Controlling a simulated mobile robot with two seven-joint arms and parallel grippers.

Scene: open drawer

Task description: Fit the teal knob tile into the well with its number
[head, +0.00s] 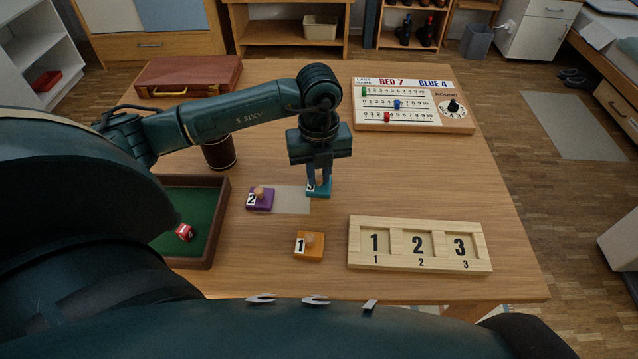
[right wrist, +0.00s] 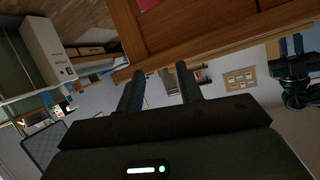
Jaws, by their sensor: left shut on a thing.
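The teal knob tile (head: 318,191) is at the right end of a pale grey mat (head: 291,200). My left gripper (head: 319,180) points down and is shut on its knob. The tile's label is partly covered by a finger, and I cannot tell whether the tile touches the table. The wooden well board (head: 420,266) lies front right of it, with three empty wells marked 1, 2 and 3 from left to right. My right gripper (right wrist: 160,88) shows in the right wrist view with its fingers apart and nothing between them, by the table's edge.
A purple tile 2 (head: 260,199) and an orange tile 1 (head: 309,245) lie near the mat. A green-lined tray (head: 222,220) holds a red die (head: 185,232). A brown cup (head: 219,152), a brown case (head: 188,76) and a scoreboard (head: 412,105) stand farther back.

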